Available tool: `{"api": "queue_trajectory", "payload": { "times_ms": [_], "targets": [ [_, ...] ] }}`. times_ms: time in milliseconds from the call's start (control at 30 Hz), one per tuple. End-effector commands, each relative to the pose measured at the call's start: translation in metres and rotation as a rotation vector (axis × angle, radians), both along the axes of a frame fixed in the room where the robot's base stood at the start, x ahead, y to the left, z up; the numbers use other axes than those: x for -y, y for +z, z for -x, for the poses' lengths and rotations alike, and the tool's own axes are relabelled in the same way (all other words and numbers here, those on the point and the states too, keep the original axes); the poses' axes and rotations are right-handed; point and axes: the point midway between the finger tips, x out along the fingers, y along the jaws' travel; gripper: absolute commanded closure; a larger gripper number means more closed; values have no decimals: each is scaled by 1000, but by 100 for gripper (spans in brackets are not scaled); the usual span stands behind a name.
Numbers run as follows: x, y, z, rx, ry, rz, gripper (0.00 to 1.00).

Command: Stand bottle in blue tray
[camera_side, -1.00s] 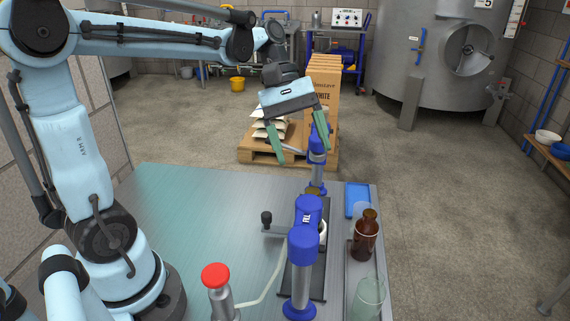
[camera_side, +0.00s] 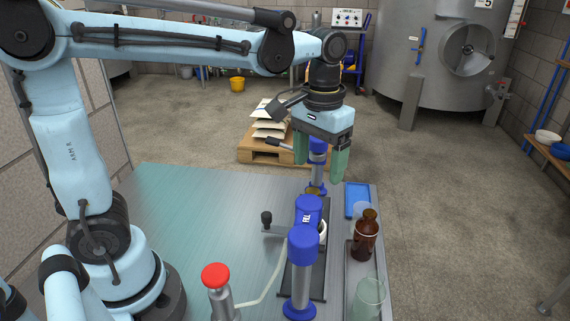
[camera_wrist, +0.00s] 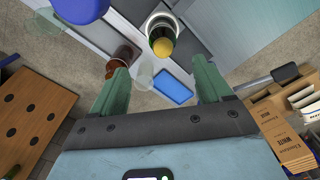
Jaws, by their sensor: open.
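The small blue tray (camera_side: 357,200) lies near the far right corner of the steel bench; nothing stands in it in the wrist view (camera_wrist: 173,87). A dark bottle with a yellow top (camera_wrist: 162,45) is seen from above in the wrist view, with a pale ring around it. In the side view it is mostly hidden behind the blue stand. A brown bottle (camera_side: 365,238) stands upright nearer the front on the right side. My gripper (camera_side: 320,168) is open and empty, pointing down above the bench's far end. Its green fingertips hang above the bottle's area, apart from it.
A clear glass (camera_side: 369,298) stands at the front right, and another clear vessel (camera_wrist: 145,75) beside the blue tray. A blue stand (camera_side: 304,250) with a black lever rises mid-bench. A red-topped post (camera_side: 216,278) stands in front. The bench's left part is clear.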

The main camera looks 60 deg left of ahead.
Motion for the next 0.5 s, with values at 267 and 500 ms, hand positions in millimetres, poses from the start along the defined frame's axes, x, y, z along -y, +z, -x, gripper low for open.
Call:
{"api": "queue_trajectory", "payload": {
  "times_ms": [267,500],
  "targets": [
    [0,-36,0,-1,2,1,22],
    [0,-63,0,-1,2,1,22]
  ]
}}
